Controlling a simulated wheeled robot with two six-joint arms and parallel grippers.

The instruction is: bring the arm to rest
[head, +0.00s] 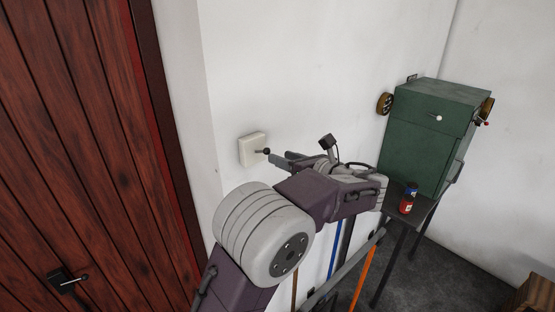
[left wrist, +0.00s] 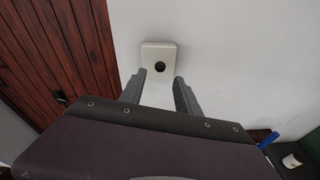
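My left arm reaches up from the bottom of the head view toward the white wall. My left gripper (head: 275,158) points at a cream wall switch box (head: 252,149) with a short lever ending in a dark round knob (head: 266,151). In the left wrist view the two fingers of the left gripper (left wrist: 159,77) stand apart with an empty gap. The switch box (left wrist: 160,50) and its knob (left wrist: 160,67) show just beyond the fingertips, and the fingers are not closed on the knob. Whether a finger touches it I cannot tell. My right gripper is not in view.
A brown plank door (head: 75,150) with a dark handle (head: 68,281) is at left. A green metal cabinet (head: 425,140) with wheels and levers stands at right on a dark table, beside a red-and-blue can (head: 407,200). Blue and orange poles stand below my arm.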

